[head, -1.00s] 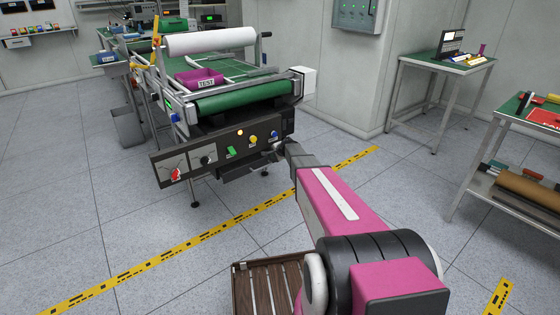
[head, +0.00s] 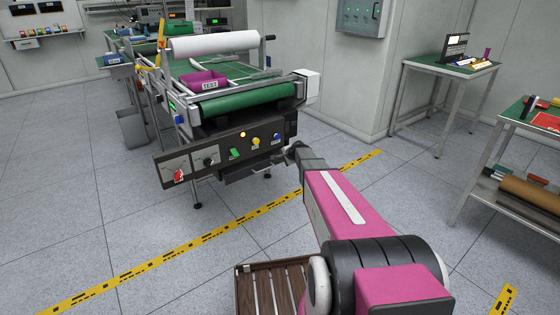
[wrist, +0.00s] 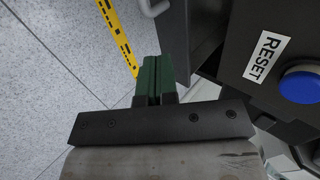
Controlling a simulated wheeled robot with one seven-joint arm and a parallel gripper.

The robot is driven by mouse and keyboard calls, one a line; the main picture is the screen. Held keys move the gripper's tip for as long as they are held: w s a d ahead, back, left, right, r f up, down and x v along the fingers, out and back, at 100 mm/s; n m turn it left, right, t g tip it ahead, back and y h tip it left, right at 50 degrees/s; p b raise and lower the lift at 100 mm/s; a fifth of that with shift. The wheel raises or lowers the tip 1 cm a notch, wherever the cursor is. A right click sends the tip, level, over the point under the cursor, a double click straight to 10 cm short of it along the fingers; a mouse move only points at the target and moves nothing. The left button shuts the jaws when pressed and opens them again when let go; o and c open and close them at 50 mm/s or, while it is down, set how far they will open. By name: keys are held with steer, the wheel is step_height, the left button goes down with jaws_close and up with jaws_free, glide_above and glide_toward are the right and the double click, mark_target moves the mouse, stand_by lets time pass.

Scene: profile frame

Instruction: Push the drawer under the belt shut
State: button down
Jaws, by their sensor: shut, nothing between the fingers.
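The drawer (head: 240,175) is a dark, low box under the control panel (head: 222,153) at the belt's near end. It seems to stick out a little, but the head view shows little of it. In the wrist view a dark front (wrist: 175,38) with a pale handle (wrist: 153,8) stands just beyond my fingers, likely the drawer's. My gripper (head: 291,149) is at the panel's right end. In the wrist view its green fingers (wrist: 155,66) are shut together and empty, close beside that front. I cannot tell whether they touch it.
The blue button (wrist: 300,85) beside the RESET label is close to the right of my fingers. A slatted brown crate (head: 270,290) is nearby.

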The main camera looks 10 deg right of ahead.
steer(key=v, duration=0.5)
steer(key=shift+s+r, duration=0.15)
steer(key=shift+s, duration=0.1)
steer(key=c, duration=1.6)
jaws_free()
steer(key=shift+s+d+r, duration=0.2)
steer(key=shift+r, duration=0.1)
steer(key=o, duration=0.4)
steer(key=shift+s, duration=0.15)
steer(key=t+y, duration=0.3)
steer(key=t, duration=0.2)
glide_toward(266, 169)
steer(key=shift+t, duration=0.3)
steer(key=x, duration=1)
steer(key=shift+a+f, duration=0.15)
steer(key=shift+f, duration=0.25)
steer(key=shift+c, duration=0.3)
